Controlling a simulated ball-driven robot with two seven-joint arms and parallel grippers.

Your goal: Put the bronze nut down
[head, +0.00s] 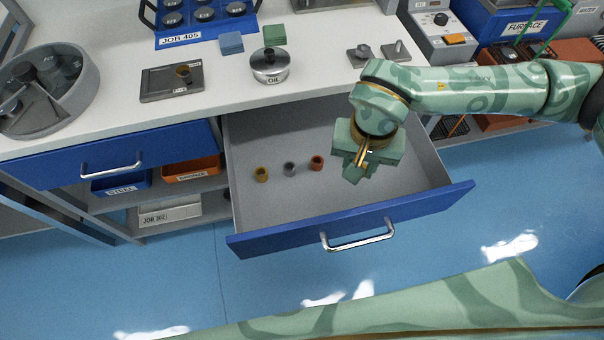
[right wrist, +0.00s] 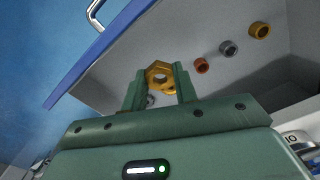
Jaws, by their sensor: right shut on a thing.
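In the right wrist view, the bronze nut (right wrist: 158,74), a golden hexagon with a hole, is between the fingertips of my right gripper (right wrist: 160,87). In the head view my right gripper (head: 362,158) is over the right part of the open drawer (head: 240,210), shut on the nut, which is mostly hidden there. Behind the nut in the wrist view, another golden piece (right wrist: 170,91) and a grey piece (right wrist: 150,100) show partly; I cannot tell their full shape. My left gripper is not in view.
A golden bushing (head: 261,174), a grey one (head: 290,169) and a copper one (head: 317,162) stand in a row in the drawer, left of my gripper. Drawer floor is clear in front of them. The countertop above holds a dark tray (head: 155,92) and an oil tin (head: 270,66).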

